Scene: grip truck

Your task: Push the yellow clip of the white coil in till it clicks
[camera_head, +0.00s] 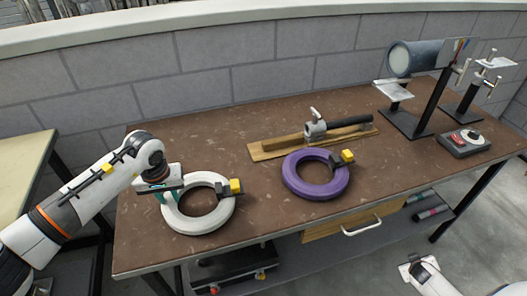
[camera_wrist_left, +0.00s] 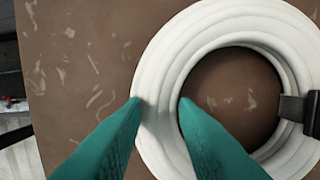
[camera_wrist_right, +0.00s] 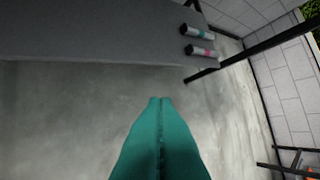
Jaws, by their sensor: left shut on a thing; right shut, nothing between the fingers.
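The white coil (camera_head: 183,222) lies flat at the left of the brown table. Its yellow clip (camera_head: 235,186) sits on a black holder at the coil's right side. In the left wrist view the coil (camera_wrist_left: 160,75) shows large, with the black holder (camera_wrist_left: 297,110) at the right edge; the yellow part is out of frame. My left gripper (camera_head: 167,191) is shut on the coil's left rim, one teal finger outside and one inside the ring. My right gripper (camera_wrist_right: 160,100) is shut and empty, off the table's front over the floor.
A purple coil (camera_head: 292,183) with a yellow clip (camera_head: 347,156) lies right of the white one. Behind it is a wooden board (camera_head: 268,149) with a metal clamp tool. A cylinder on a stand (camera_head: 415,58) and a control box (camera_head: 463,143) are at the right. A drawer handle (camera_head: 362,229) juts out in front.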

